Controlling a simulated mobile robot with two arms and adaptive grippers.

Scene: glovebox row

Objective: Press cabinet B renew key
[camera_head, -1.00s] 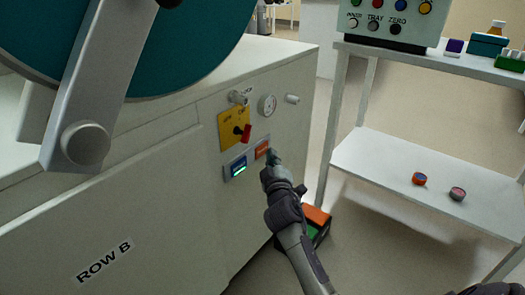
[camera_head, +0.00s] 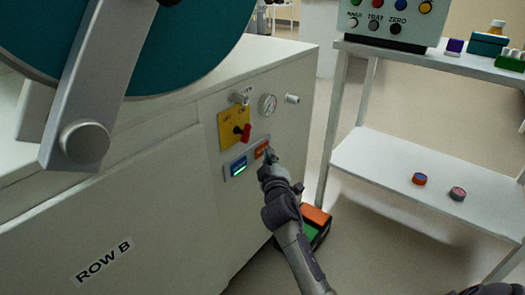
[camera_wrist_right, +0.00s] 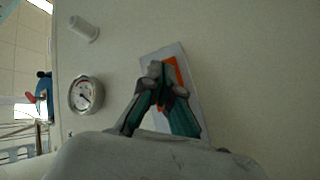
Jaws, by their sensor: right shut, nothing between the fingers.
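The cabinet marked ROW B (camera_head: 150,215) fills the left and middle of the head view. On its end face a small grey panel (camera_head: 229,177) carries a blue-and-green lit display (camera_head: 239,166) and an orange-red key (camera_head: 261,149). My right gripper (camera_head: 268,156) is shut and empty, with its fingertips at the right end of the orange-red key. In the right wrist view the closed fingertips (camera_wrist_right: 160,76) overlap the orange key (camera_wrist_right: 171,68) and hide part of it. I cannot tell whether they touch it or whether it is pushed in. My left gripper is out of view.
Above the panel are a red switch (camera_head: 243,132) on a yellow plate and a round gauge (camera_head: 267,105). A white shelf unit (camera_head: 400,165) stands at the right, holding a control box (camera_head: 392,22) and two small round pieces. An orange-and-green box (camera_head: 315,220) lies on the floor behind my right arm.

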